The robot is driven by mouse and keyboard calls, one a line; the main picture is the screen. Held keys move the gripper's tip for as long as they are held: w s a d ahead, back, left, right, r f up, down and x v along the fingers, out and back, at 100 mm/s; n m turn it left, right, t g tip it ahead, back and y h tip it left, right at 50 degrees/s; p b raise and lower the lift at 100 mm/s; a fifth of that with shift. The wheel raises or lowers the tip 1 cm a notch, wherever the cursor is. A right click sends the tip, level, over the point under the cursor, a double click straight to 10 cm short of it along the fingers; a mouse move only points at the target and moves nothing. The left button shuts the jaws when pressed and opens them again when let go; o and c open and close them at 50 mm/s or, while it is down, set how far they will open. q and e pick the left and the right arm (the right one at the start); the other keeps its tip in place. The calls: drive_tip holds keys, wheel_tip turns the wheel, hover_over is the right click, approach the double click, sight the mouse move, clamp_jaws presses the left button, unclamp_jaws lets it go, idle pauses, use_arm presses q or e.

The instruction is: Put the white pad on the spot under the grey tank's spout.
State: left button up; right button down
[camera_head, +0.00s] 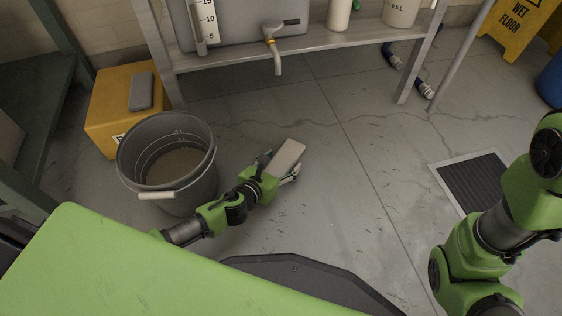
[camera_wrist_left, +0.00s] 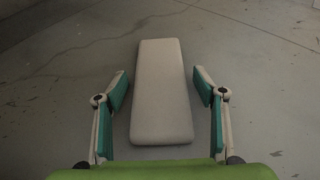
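The white pad (camera_head: 287,155) is a pale, flat, rounded oblong, low over the floor in front of my left gripper (camera_head: 279,166). In the left wrist view the pad (camera_wrist_left: 162,92) lies lengthwise between the two spread fingers, with a gap on each side. The left gripper is open around its near part. Whether the pad rests flat on the floor is hard to tell. The grey tank (camera_head: 245,20) stands on a shelf at the top, and its spout (camera_head: 276,58) hangs over the shelf's front edge. The floor below the spout looks bare. My right gripper is out of view.
A grey bucket (camera_head: 134,170) with murky liquid stands left of my left gripper. Behind it is a yellow box (camera_head: 101,103) with a grey block (camera_head: 141,91) on top. A floor drain grate (camera_head: 475,184) lies at right. Shelf legs (camera_head: 419,68) flank the open floor.

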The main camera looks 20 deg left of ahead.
use_arm(q)
drive_tip(key=shift+r, duration=0.15)
drive_tip(key=shift+r+p, duration=0.25)
drive_tip(key=shift+p, duration=0.05)
drive_tip(key=p+v, duration=0.4)
drive_tip(key=v, duration=0.6)
drive_tip(key=shift+s+p, duration=0.25)
drive_tip(key=shift+p, duration=0.05)
drive_tip(key=shift+s+a+r, duration=0.15)
drive_tip(key=shift+s+r, duration=0.05)
drive_tip(key=shift+s, duration=0.45)
